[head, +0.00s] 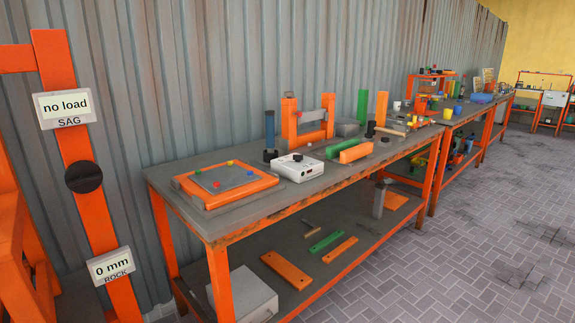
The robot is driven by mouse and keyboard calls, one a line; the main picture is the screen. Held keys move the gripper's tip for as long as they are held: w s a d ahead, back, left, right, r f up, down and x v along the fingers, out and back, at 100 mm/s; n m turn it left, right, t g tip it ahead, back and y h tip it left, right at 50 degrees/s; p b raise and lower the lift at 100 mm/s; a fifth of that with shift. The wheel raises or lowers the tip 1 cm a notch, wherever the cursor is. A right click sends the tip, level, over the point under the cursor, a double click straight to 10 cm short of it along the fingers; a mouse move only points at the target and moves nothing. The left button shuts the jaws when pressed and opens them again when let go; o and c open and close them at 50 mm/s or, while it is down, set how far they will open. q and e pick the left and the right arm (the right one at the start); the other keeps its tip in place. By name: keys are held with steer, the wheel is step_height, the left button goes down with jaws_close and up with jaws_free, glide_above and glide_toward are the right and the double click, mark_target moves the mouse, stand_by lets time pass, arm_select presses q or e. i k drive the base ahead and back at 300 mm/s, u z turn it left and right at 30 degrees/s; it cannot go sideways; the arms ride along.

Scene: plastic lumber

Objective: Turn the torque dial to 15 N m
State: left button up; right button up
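A white box (298,168) sits on the workbench near its front edge. It has a dark knob (298,157) on top and a small dark display on its front face. No torque marking is readable on it, so I cannot tell what the knob is set to. Another dark round knob (84,177) is on the orange post at the left, between a "no load" SAG label (65,107) and a "0 mm" ROCK label (111,266). No dial marked in N m is readable. Neither of my grippers is in view.
The grey-topped workbench (225,218) holds an orange-framed plate (222,183) with coloured knobs, an orange clamp-like frame (290,122), and green and orange bars. Its lower shelf holds planks and a grey box (245,296). The paved floor (455,265) at right is clear.

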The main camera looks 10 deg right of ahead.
mark_target(297, 158)
steer(key=u, duration=0.55)
steer(key=k, duration=1.25)
steer(key=z, duration=0.1)
steer(key=i, duration=0.5)
steer(key=z, duration=1.15)
steer(key=i, duration=1.05)
steer(key=u, duration=0.65)
steer(key=i, duration=0.85)
steer(key=u, duration=0.85)
